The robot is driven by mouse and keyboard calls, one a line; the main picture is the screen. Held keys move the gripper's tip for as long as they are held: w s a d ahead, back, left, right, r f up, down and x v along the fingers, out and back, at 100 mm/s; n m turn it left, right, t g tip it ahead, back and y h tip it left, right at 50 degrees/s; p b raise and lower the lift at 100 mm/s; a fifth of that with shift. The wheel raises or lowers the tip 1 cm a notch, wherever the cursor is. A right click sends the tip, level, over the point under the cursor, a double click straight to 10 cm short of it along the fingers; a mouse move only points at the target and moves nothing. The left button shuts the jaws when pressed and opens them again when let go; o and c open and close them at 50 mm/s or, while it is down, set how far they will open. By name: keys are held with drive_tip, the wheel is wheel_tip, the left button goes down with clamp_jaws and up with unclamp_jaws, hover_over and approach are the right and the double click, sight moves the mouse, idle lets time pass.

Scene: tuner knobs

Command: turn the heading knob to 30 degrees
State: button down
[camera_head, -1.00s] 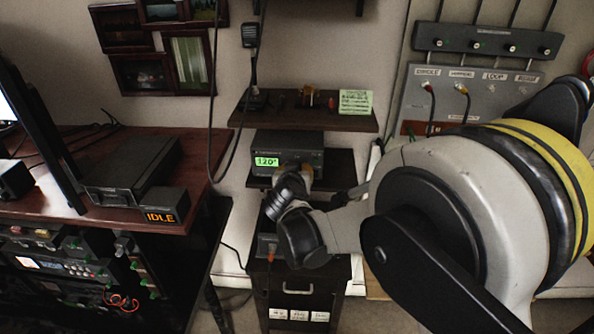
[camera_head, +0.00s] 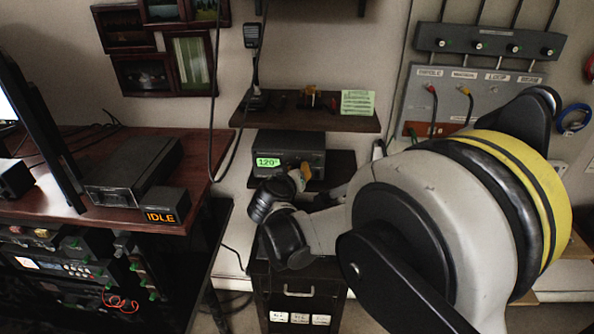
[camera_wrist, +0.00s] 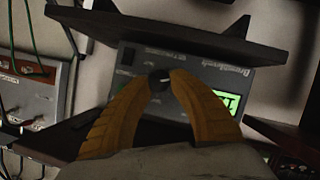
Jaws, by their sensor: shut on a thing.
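The heading unit is a dark box (camera_head: 295,143) on the small middle shelf. Its green display (camera_head: 268,162) reads about 120°. In the wrist view the box (camera_wrist: 195,60) appears upside down, with part of the green display (camera_wrist: 230,101) behind a finger. My gripper (camera_head: 303,174) is at the front of the box, right of the display. In the wrist view its two orange fingers (camera_wrist: 160,78) are shut on the small dark heading knob (camera_wrist: 158,75). The fingertips hide most of the knob, so its pointer angle is hard to tell.
A shelf (camera_head: 330,122) with a green note is above the box. The desk (camera_head: 120,215) holds an orange IDLE display (camera_head: 160,217). A switch panel (camera_head: 470,100) with cables is on the right wall.

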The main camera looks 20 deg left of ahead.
drive_tip(key=c, duration=1.1)
unclamp_jaws()
drive_tip(key=shift+w, duration=0.1)
drive_tip(key=shift+c, duration=0.2)
drive_tip(key=v, duration=1.2)
